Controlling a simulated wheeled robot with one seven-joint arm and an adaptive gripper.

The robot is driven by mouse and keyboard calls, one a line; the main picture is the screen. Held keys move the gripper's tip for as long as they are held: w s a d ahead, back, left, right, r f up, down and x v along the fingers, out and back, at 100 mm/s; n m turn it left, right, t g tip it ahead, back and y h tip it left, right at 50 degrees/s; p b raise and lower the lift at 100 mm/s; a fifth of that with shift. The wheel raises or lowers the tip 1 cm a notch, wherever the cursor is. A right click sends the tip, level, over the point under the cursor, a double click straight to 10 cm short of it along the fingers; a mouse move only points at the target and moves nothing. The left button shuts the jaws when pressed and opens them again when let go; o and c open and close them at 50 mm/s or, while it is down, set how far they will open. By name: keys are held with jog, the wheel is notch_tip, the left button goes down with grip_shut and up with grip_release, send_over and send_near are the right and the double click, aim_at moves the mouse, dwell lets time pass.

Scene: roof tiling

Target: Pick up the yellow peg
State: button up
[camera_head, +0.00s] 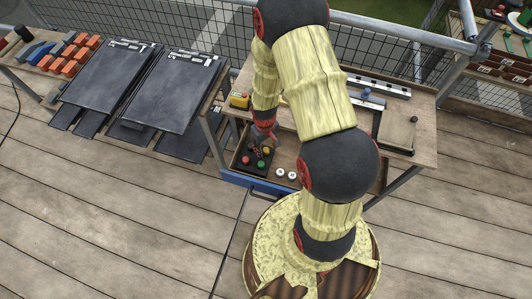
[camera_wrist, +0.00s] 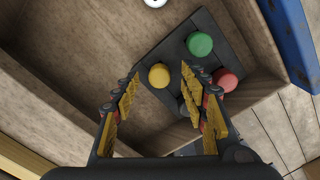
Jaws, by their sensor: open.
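The yellow peg (camera_wrist: 159,75) stands in a dark block (camera_wrist: 180,45), with its round top facing the wrist camera. A green peg (camera_wrist: 199,44) and a red peg (camera_wrist: 226,80) stand in the same block. My gripper (camera_wrist: 160,72) is open, and its two yellow-padded fingers point toward the block. In the picture the yellow peg lies between the fingertips; no contact shows, and the height gap cannot be told. Part of the block is hidden behind the right finger.
The block lies in a shallow wooden tray with a blue front edge (camera_head: 240,181). Two white round pieces (camera_head: 286,174) sit to its right. A yellow box (camera_head: 239,100) stands on the bench behind. Dark roof panels (camera_head: 165,90) and orange blocks (camera_head: 68,52) lie at left.

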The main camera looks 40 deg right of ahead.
jog(key=shift+f, duration=0.5)
jog(key=shift+r, duration=0.1)
jog(key=shift+c, duration=0.9)
jog(key=c, duration=0.8)
jog(key=shift+o, duration=0.2)
